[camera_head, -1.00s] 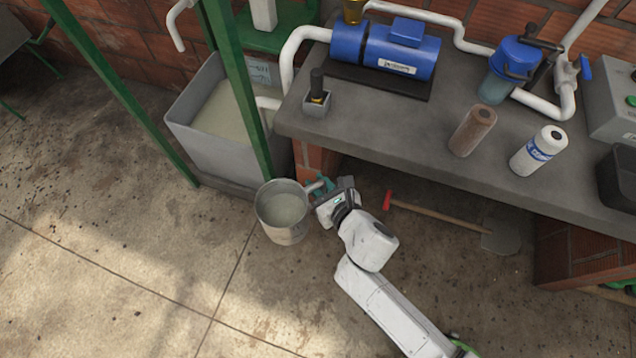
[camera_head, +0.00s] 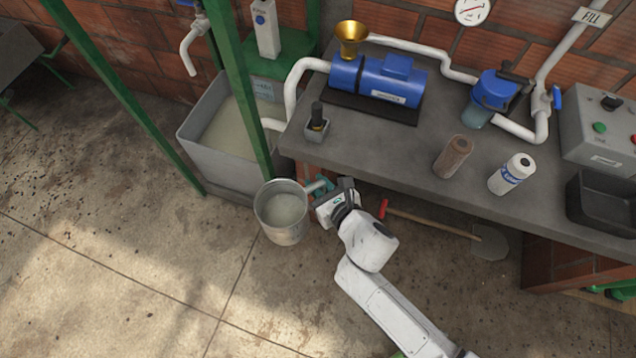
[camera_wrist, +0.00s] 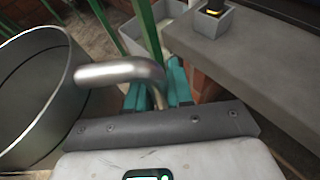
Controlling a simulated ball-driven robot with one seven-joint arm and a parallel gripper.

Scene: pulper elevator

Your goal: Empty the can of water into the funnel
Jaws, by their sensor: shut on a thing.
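The can of water (camera_head: 283,238) is a grey metal pot with pale liquid inside and a side handle. It is held upright above the floor, in front of the tank and left of the bench. My gripper (camera_head: 322,186) is shut on the can's handle; the teal fingers and the handle also show in the wrist view (camera_wrist: 160,88). The can's open rim fills the left of the wrist view (camera_wrist: 62,60). The brass funnel (camera_head: 352,37) stands on top of the blue pump at the back of the bench, well above and right of the can in the head view.
The grey bench (camera_head: 395,165) carries the blue pump (camera_head: 385,82), a brown filter (camera_head: 453,157), a white filter (camera_head: 511,174) and a small grey box (camera_head: 317,125). A green post (camera_head: 238,85) stands before the water tank (camera_head: 195,150). A shovel (camera_head: 430,222) lies under the bench.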

